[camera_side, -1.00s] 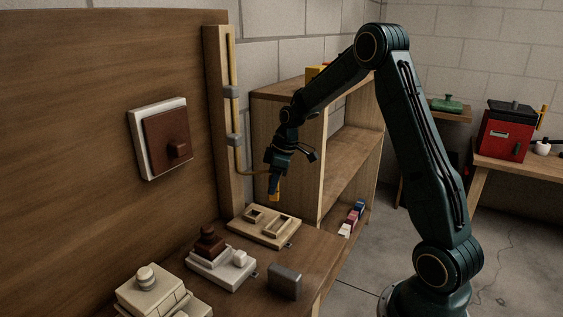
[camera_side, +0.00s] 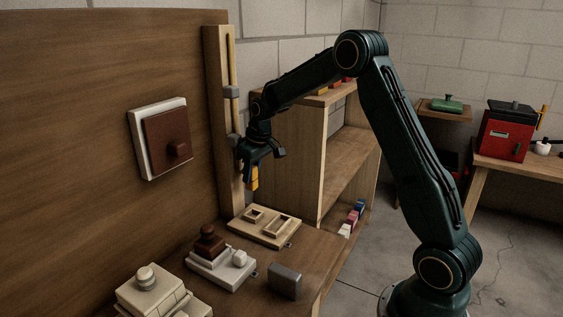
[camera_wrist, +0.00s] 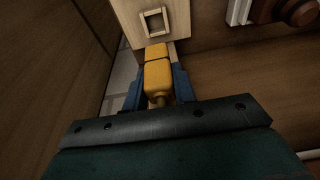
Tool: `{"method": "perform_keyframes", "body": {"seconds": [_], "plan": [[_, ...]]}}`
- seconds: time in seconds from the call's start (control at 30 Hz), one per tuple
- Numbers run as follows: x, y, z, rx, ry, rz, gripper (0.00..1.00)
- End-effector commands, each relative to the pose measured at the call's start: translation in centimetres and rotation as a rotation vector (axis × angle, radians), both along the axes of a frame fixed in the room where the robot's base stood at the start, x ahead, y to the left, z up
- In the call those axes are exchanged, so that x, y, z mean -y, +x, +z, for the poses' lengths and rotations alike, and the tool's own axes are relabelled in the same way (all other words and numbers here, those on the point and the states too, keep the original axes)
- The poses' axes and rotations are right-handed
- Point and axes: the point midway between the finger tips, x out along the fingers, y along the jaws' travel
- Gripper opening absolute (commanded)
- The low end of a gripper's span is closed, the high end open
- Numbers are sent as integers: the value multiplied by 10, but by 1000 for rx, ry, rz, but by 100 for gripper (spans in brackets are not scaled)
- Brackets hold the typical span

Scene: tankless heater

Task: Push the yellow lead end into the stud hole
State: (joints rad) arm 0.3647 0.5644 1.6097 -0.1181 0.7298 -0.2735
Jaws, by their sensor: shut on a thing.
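My gripper (camera_side: 252,170) is shut on the yellow lead end (camera_side: 254,180), beside the lower part of the wooden stud (camera_side: 222,115) in the side view. In the wrist view my gripper (camera_wrist: 157,88) has its blue fingers on either side of the blocky yellow lead end (camera_wrist: 157,78). Its tip points toward a pale wooden piece with a raised square opening (camera_wrist: 154,22). The tip appears short of this opening; I cannot tell the depth. In the side view a yellow cable (camera_side: 232,65) runs down the stud. No hole in the stud can be made out there.
A pale board (camera_side: 250,233) with two framed openings lies on the table below my gripper. A white block with a brown knob (camera_side: 208,240), a cream box (camera_side: 150,290) and a grey block (camera_side: 285,281) stand nearby. A wooden shelf (camera_side: 300,165) stands close behind.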

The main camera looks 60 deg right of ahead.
Motion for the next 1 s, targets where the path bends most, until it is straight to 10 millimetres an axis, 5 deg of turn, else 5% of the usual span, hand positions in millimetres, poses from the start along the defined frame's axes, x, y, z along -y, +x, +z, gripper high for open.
{"method": "perform_keyframes", "body": {"seconds": [0.47, 1.0], "plan": [[0, 0, -8, 0, 1, 1, 0], [0, 0, -42, 0, 0, 2, 0]]}}
